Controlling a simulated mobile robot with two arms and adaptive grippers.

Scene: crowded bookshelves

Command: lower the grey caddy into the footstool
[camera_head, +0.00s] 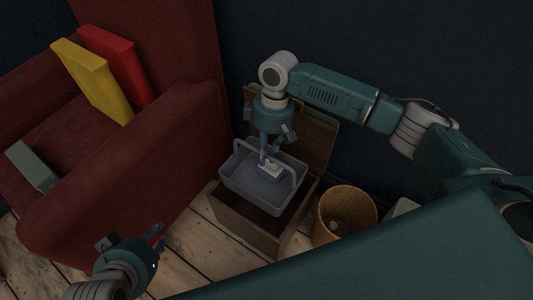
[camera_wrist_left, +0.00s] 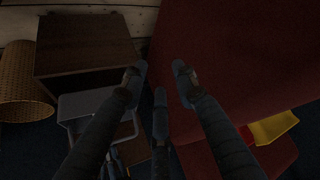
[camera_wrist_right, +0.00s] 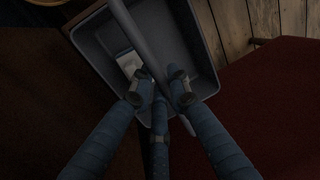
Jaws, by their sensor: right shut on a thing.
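The grey caddy (camera_head: 238,178) hangs from my right gripper (camera_head: 270,152), whose fingers are shut on its raised handle (camera_wrist_right: 142,45). A small white-and-blue item (camera_wrist_right: 129,64) lies inside the caddy. The footstool (camera_head: 245,228) is a brown wooden box with its top open and its lid (camera_head: 318,142) raised at the back. The caddy is over the opening, nearly level; I cannot tell whether its bottom is below the rim. My left gripper (camera_head: 135,245) is open and empty, left of the footstool and in front of the red sofa. The left wrist view shows the footstool (camera_wrist_left: 85,42).
The red sofa (camera_head: 120,170) stands close on the left, with a yellow book (camera_head: 95,82), a red book (camera_head: 118,65) and a grey-green book (camera_head: 32,167). A wicker basket (camera_head: 345,208) stands right of the footstool. Wooden floor (camera_head: 190,245) is bare in front.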

